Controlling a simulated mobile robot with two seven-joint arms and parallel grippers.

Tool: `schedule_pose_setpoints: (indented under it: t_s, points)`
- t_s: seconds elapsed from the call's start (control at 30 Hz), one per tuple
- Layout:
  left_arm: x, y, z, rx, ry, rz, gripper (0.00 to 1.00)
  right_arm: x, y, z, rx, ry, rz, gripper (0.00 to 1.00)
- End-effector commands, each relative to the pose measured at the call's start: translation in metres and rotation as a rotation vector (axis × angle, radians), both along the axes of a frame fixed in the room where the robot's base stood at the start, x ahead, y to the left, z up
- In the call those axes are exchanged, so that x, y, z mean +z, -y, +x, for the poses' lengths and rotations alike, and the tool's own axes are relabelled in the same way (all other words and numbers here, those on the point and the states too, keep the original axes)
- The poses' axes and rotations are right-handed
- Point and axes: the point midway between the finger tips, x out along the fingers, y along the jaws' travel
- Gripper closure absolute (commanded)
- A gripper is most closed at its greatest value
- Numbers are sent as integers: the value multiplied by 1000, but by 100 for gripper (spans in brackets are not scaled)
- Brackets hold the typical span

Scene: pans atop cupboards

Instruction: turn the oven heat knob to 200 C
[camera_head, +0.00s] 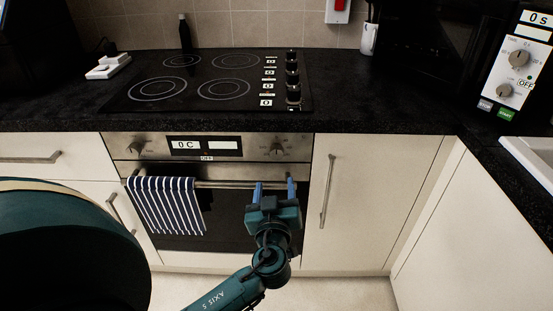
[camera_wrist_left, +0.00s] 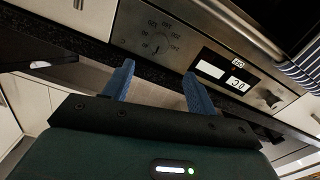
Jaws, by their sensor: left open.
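The oven front panel (camera_head: 207,147) carries a left knob (camera_head: 137,145), a right knob (camera_head: 277,148) and, between them, a display reading 0 C (camera_head: 185,145) with an OFF label under it. My left gripper (camera_head: 274,187) is open and empty, in front of the oven door and below the right knob. In the left wrist view, tilted and upside down, the open fingers (camera_wrist_left: 159,69) point toward the right knob (camera_wrist_left: 158,46), apart from it. My right gripper is out of view.
A striped towel (camera_head: 168,205) hangs on the oven door handle (camera_head: 228,184), left of my gripper. The hob (camera_head: 205,88) with its own knobs (camera_head: 292,75) is above on the black counter. A cupboard handle (camera_head: 327,190) stands out to the right.

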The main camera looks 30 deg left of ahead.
Motion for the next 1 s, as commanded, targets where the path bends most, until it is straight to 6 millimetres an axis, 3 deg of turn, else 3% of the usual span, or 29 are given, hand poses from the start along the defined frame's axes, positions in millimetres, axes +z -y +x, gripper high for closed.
schedule_pose_setpoints:
  t_s: [0.17, 0.6, 0.8, 1.0]
  points:
    - [5, -13, 19, 4, 10, 2, 43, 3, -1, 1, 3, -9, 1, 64]
    - [4, -58, 93, 3, 6, 0, 43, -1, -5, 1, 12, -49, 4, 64]
    - [2, -66, 108, 1, 5, -1, 43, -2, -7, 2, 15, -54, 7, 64]
    - [2, -68, 110, 0, 4, -3, 43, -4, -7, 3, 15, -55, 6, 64]
